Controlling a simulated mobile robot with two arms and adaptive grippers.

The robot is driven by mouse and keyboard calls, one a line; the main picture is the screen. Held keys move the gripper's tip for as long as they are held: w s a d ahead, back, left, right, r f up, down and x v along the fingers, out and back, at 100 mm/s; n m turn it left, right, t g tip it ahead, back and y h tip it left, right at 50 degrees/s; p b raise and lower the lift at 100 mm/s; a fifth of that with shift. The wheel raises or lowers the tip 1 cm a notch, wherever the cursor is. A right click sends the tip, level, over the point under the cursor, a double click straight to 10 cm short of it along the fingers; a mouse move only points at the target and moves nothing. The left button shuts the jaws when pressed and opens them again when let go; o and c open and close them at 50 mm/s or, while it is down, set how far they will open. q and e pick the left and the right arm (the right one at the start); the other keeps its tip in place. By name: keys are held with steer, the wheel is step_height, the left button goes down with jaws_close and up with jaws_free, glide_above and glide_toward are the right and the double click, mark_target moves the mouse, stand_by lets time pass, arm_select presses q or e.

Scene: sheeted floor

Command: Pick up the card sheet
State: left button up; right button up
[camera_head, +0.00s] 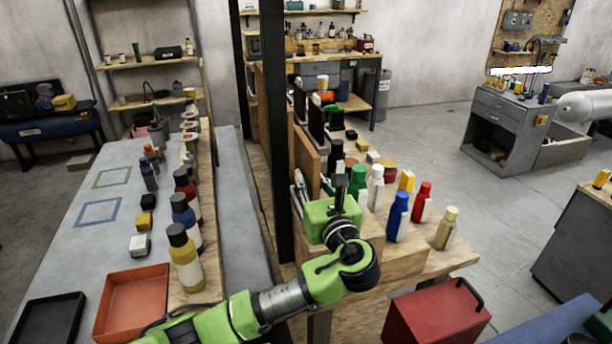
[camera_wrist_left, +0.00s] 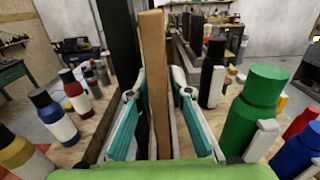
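The card sheet (camera_head: 307,160) appears to be the brown panel standing upright on the wooden bench, beside the dark post. In the left wrist view the sheet (camera_wrist_left: 156,75) is seen nearly edge-on as a tall brown strip. My left gripper (camera_head: 314,188) is at the near edge of the sheet. In the wrist view its teal-padded fingers (camera_wrist_left: 158,97) are spread on either side of the sheet, with a visible gap on each side. The sheet's lower part is partly hidden by the gripper. My right gripper is not in view.
Green (camera_head: 358,180), white, blue (camera_head: 397,216) and red bottles stand close right of my left gripper. The dark post (camera_head: 276,130) rises close on the left. A grey table (camera_head: 80,240) left holds more bottles and a red tray (camera_head: 131,300). A red box (camera_head: 436,315) sits lower right.

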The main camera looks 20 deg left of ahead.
arm_select(q)
steer(key=x, duration=0.3)
steer(key=shift+a+f, duration=0.1)
jaws_close()
steer(key=shift+p, duration=0.4)
